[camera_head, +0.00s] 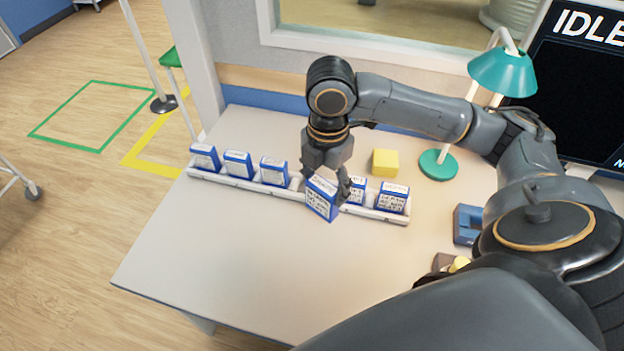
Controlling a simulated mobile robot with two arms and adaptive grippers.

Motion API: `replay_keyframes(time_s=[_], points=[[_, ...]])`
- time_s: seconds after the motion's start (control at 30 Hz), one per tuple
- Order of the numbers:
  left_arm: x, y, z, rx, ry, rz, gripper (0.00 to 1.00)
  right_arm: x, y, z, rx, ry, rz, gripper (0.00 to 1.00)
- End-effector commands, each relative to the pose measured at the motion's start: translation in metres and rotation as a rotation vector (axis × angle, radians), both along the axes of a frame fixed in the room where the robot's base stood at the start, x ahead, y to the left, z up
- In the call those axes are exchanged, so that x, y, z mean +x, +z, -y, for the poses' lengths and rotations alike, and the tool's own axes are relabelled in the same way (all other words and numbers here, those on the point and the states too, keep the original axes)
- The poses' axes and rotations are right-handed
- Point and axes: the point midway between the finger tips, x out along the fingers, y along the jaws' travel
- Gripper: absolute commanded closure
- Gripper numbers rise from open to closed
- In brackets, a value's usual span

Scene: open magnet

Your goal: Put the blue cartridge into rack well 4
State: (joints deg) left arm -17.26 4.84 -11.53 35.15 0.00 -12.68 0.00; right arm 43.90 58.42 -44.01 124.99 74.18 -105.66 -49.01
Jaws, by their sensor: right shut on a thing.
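A blue cartridge (321,200) with a white printed label is held in my right gripper (334,185), which is shut on it. The cartridge is tilted and appears in front of the middle of the rack. The long white rack (240,182) runs across the table. Three blue and white cartridges stand in its left part, the nearest to the gap being one (273,171). Two more stand in its right part, one of them at the right end (393,197). The held cartridge and gripper hide the rack's middle, so the well there cannot be seen. My left gripper does not show.
A yellow block (385,162) sits behind the rack. A teal lamp (438,163) stands to its right. A blue object (467,224) lies at the right, and a screen (575,90) reading IDLE stands behind. The table's front left (220,250) is clear.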

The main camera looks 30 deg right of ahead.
Motion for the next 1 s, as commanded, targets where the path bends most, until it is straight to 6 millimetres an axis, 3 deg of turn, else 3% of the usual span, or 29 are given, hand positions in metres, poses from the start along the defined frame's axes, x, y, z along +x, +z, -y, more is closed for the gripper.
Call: replay_keyframes(time_s=[0.2, 0.47, 0.83, 1.0], points=[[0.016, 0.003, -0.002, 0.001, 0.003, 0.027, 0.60, 0.002, 0.001, 0.016, -0.006, 0.326, 0.003, 0.68], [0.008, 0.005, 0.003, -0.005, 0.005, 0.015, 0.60, 0.011, -0.003, 0.024, -0.007, 0.461, 0.002, 0.68], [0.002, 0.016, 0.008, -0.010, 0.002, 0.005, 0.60, 0.087, -0.037, 0.047, -0.007, 0.460, 0.002, 0.68], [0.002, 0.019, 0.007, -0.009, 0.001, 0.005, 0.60, 0.113, -0.070, 0.056, -0.006, 0.461, 0.001, 0.68]])
